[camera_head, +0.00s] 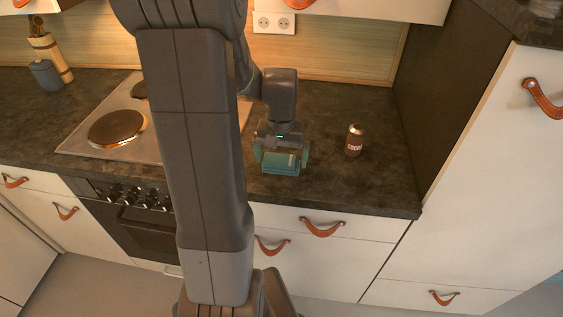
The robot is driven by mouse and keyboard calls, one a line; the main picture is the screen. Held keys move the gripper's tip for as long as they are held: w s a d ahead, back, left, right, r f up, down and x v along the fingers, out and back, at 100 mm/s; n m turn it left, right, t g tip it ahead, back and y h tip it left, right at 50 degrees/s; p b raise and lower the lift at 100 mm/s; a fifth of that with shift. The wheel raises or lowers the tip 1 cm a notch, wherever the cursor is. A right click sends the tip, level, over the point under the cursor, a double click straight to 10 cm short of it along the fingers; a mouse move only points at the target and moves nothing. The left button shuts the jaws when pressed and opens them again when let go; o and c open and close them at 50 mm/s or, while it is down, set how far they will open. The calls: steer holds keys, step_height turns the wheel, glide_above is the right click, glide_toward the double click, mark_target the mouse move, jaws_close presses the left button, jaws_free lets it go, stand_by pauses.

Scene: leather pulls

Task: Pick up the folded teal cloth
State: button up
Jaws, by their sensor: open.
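The folded teal cloth (281,169) lies on the dark countertop near its front edge, right of the stove. My gripper (281,157) is directly over it, pointing down, with its teal-tinted fingers apart on the left and right sides of the cloth. The jaws are open. I cannot tell whether the fingers touch the cloth. The back of the cloth is partly hidden by my gripper.
A brown can (354,140) stands upright to the right of the cloth. A stove (80,143) with round hotplates is at the left, partly behind my arm. A blue-grey pot (46,75) stands at the far left. A tall dark side panel (425,85) bounds the counter at right.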

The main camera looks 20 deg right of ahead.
steer(key=shift+f, duration=0.95)
steer(key=c, duration=0.8)
steer(key=shift+o, duration=0.2)
